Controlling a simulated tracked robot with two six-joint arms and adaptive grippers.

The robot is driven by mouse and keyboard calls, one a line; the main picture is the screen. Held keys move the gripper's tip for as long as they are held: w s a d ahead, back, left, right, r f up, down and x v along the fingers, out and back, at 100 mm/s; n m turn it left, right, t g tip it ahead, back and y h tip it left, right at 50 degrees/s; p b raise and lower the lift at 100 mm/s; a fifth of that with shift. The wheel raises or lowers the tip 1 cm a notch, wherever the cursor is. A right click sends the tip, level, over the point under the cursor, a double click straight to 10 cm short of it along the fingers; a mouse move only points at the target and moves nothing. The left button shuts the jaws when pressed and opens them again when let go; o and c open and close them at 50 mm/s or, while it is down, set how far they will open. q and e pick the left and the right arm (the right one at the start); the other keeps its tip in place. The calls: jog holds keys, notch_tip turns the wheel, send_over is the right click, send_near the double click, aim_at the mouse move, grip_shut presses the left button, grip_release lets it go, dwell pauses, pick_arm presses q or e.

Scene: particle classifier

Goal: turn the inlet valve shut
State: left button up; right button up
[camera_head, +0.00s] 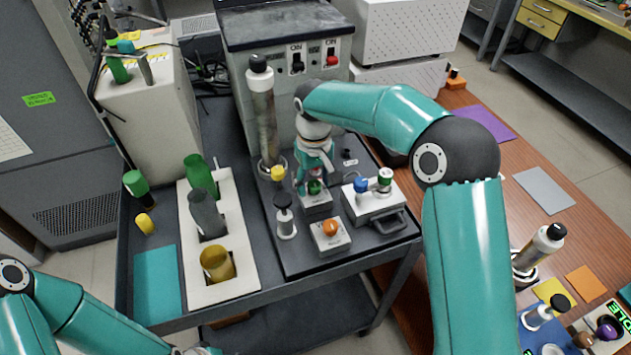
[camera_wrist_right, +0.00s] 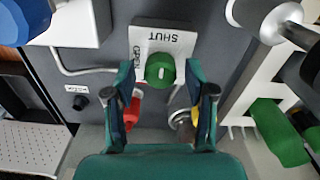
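A green valve knob (camera_wrist_right: 160,72) with a short pale mark sits on a white plate (camera_wrist_right: 182,48). The plate reads SHUT at its top and OPEN at its left in the right wrist view, with SHUT upside down. The pale mark runs up and down in that view, in line with SHUT. My right gripper (camera_wrist_right: 160,76) is open, its fingertips apart on either side of the knob; I cannot tell if they touch it. In the head view the right gripper (camera_head: 315,164) is above the green knob (camera_head: 315,187) and partly hides it. Only part of my left arm shows, bottom left.
An orange knob (camera_head: 331,228) on a white block stands in front, and a white box (camera_head: 378,212) with blue and green knobs stands to the right. A clear column (camera_head: 263,115) rises at the left, with a yellow part (camera_head: 278,174) near its foot. A white rack (camera_head: 230,289) holds vessels further left.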

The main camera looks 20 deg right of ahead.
aim_at(315, 183)
jog(key=shift+s, duration=0.1)
notch_tip(315, 183, up, 12)
dwell(0.7)
jog(key=shift+f, duration=0.15)
